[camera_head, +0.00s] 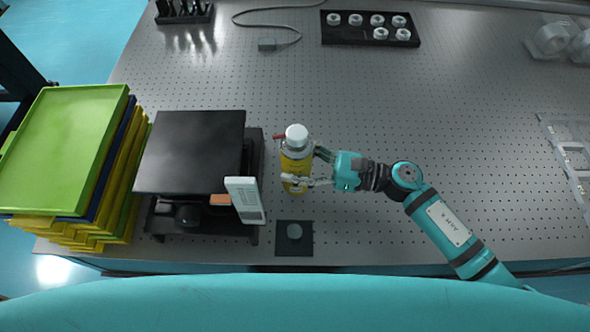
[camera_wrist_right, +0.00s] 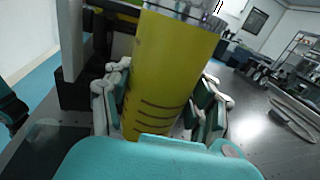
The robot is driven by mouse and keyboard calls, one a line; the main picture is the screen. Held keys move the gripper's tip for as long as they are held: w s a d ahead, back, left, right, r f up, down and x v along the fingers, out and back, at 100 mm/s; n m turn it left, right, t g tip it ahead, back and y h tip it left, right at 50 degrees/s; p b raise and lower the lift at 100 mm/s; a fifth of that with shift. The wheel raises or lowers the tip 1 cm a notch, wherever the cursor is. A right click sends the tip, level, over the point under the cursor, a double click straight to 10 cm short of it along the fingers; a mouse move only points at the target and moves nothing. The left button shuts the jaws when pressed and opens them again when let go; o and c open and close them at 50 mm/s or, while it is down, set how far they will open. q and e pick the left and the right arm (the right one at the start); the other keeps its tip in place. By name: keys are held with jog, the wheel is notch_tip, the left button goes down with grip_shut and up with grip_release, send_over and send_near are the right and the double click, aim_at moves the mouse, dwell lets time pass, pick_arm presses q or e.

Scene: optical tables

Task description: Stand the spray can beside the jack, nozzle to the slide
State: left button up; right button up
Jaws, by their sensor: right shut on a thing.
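The spray can (camera_head: 296,165) is yellow with a white cap and looks roughly upright. A small red tip (camera_head: 280,136) shows beside the cap, on the left side facing the jack. My right gripper (camera_head: 301,182) is shut around the can's body from the right; the wrist view also shows the yellow can (camera_wrist_right: 168,75) between the fingers. I cannot tell whether its base touches the table. The jack (camera_head: 190,150), with a black top plate, stands just left of the can, with a gap between. A pale upright piece (camera_head: 245,199), possibly the slide, is at its front right corner. My left gripper is not in view.
A dark square pad (camera_head: 294,240) with a grey disc lies in front of the can. Stacked trays (camera_head: 62,150) stand left of the jack. A black holder (camera_head: 345,40) with white rings, a cable (camera_head: 290,27) and a small rack (camera_head: 184,15) are at the back. The middle right is clear.

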aim_at(296, 172)
jog(key=f, duration=0.3)
jog(key=shift+a+f, duration=0.2)
jog(key=shift+f, duration=0.15)
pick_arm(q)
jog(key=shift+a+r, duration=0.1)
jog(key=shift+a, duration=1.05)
pick_arm(e)
jog(key=shift+f, duration=0.2)
jog(key=o, duration=1.4)
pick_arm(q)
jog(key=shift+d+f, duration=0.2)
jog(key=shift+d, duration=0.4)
pick_arm(e)
jog(key=shift+r, duration=0.1)
